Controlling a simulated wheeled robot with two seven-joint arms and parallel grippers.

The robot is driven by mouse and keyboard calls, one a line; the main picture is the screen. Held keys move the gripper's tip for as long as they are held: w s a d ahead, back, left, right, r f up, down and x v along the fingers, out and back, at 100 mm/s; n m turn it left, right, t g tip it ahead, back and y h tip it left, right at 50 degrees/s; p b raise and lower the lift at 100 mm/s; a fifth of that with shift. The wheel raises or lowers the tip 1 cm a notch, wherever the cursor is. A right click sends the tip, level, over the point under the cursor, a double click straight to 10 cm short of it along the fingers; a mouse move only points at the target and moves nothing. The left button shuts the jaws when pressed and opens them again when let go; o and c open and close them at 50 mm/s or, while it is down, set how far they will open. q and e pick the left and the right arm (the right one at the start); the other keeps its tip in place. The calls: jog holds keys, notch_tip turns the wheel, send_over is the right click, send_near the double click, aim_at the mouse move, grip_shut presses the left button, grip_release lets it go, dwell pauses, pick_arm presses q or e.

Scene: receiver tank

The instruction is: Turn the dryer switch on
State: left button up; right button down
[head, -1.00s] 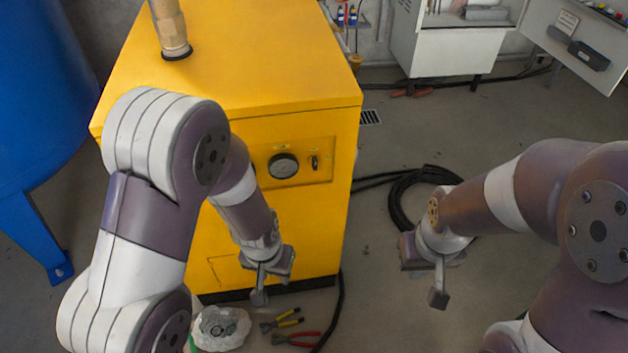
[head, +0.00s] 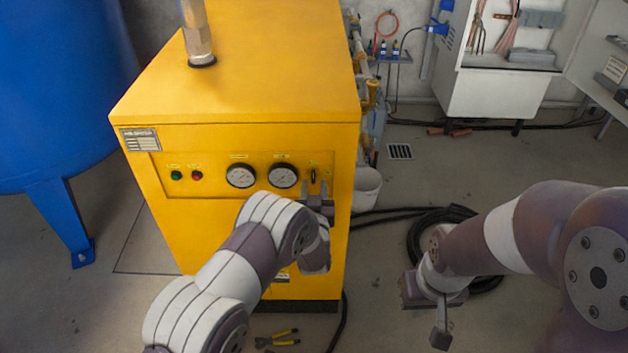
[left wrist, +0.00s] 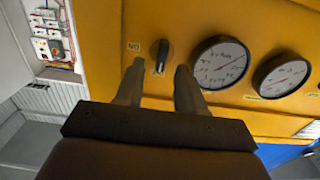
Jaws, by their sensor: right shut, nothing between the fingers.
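The yellow dryer (head: 240,110) stands in the middle of the head view. Its front panel has a small black dryer switch (head: 313,175) at the right end. The switch also shows in the left wrist view (left wrist: 161,57), with its handle roughly upright in the picture and an upside-down label beside it. My left gripper (head: 316,184) is open at the panel, its fingertips (left wrist: 158,68) on either side of the switch in the picture. I cannot tell whether they touch it. My right gripper (head: 440,335) is shut and empty, low at the right, away from the dryer.
Two gauges (head: 284,176) and green and red lamps (head: 186,175) sit left of the switch. A blue tank (head: 55,100) stands at left. A black hose (head: 420,240) and pliers (head: 277,340) lie on the floor. A white cabinet (head: 495,92) is behind.

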aim_at(313, 178)
pick_arm(q)
jog(key=w, duration=0.2)
jog(key=shift+w+a, duration=0.1)
jog(key=shift+w, duration=0.7)
grip_shut()
